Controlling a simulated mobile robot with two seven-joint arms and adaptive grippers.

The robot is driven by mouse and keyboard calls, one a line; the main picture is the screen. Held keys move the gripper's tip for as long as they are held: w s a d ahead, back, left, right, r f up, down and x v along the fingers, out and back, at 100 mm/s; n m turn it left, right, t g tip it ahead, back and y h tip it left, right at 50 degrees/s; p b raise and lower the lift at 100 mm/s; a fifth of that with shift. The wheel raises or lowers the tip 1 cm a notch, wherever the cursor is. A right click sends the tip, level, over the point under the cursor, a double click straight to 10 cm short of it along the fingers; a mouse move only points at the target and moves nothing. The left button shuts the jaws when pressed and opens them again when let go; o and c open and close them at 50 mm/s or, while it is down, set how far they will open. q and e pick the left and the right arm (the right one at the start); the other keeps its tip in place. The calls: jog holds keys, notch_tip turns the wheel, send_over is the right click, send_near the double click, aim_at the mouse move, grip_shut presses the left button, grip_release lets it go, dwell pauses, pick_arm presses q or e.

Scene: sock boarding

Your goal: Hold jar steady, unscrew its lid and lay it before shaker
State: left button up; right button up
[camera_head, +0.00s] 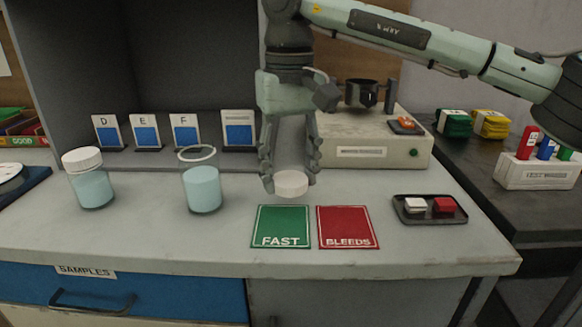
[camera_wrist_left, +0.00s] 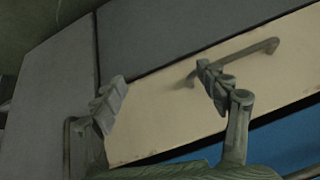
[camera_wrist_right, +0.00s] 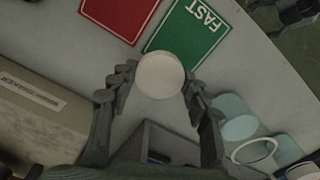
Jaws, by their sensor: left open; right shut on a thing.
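A white round lid (camera_head: 291,184) is between the fingers of my right gripper (camera_head: 289,183), low over the counter just behind the green FAST card. I cannot tell if the lid touches the counter. It also shows in the right wrist view (camera_wrist_right: 160,75). An uncapped glass jar (camera_head: 202,188) with pale blue liquid stands upright to the left of the lid. The shaker seems to be the beige box (camera_head: 405,152) behind and right of the lid. My left gripper (camera_wrist_left: 163,92) is open and empty in the left wrist view, away from the jar.
A second jar (camera_head: 90,186) with its white lid on stands at the left. The green FAST card (camera_head: 282,222) and red BLEEDS card (camera_head: 346,222) lie in front. A black tray (camera_head: 430,218) with two small blocks is at the right. Several blue cards stand at the back.

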aim_at(291, 172)
jog(key=w, duration=0.6)
jog(key=shift+p, duration=0.3)
notch_tip(291, 172, down, 3)
jog(key=shift+w+f, duration=0.1)
jog(key=shift+w, duration=0.05)
pick_arm(q)
jog(key=s+a+g, duration=0.1)
jog(key=s+a+f+g, duration=0.1)
jog(key=s, duration=0.1)
jog(key=shift+s+a+y, duration=0.1)
jog(key=shift+a+y, duration=0.1)
jog(key=shift+y, duration=0.2)
pick_arm(e)
jog(key=shift+f, duration=0.15)
jog(key=shift+f, duration=0.2)
pick_arm(q)
jog(key=shift+w+d, duration=0.15)
jog(key=shift+w, duration=0.05)
pick_arm(e)
jog(key=o, duration=1.3)
pick_arm(q)
jog(key=shift+r, duration=0.1)
pick_arm(e)
jog(key=shift+r, duration=0.1)
